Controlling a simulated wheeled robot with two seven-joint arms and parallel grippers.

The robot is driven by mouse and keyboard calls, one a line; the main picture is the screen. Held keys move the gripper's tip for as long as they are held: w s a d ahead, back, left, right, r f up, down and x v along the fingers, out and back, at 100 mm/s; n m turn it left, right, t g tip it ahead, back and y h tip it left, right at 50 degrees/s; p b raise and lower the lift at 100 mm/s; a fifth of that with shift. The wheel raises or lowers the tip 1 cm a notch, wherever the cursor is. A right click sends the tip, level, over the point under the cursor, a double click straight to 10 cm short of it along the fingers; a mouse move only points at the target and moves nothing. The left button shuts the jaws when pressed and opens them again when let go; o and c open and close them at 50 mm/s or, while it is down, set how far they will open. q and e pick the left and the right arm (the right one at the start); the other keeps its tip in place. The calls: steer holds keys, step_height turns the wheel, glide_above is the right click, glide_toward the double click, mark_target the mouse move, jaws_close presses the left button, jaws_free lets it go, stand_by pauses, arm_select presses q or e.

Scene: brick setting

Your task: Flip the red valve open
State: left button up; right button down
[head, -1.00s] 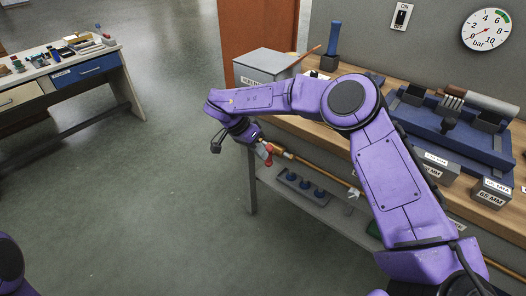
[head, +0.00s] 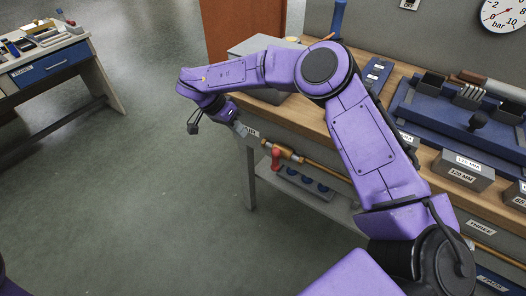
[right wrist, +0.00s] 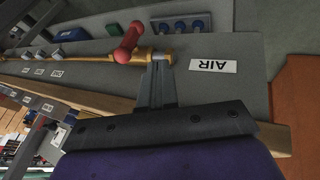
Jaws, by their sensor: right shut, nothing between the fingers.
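The red valve handle (head: 277,160) sits on a brass pipe (head: 310,161) along the bench front. In the head view it hangs down, crosswise to the pipe. The right wrist view also shows the red handle (right wrist: 128,44), left of my fingertips, beside the brass fitting. My right gripper (head: 240,129) is up and left of the handle in the head view, apart from it. Its fingers (right wrist: 158,72) are shut and empty, overlapping the pipe's end in the right wrist view; I cannot tell whether they touch it. My left gripper is not in view.
The bench's wooden top (head: 400,88) holds a blue fixture (head: 455,120) and grey labelled blocks (head: 463,170). A lower shelf (head: 325,203) carries a tray with blue knobs. An AIR label (right wrist: 213,66) is near the fitting. Open floor lies left of the bench.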

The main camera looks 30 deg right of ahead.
mark_target(276, 160)
steer(key=s+r+p+x, duration=0.1)
steer(key=s+x, duration=0.2)
steer(key=x, duration=1)
steer(key=shift+d, duration=0.3)
steer(key=shift+s, duration=0.1)
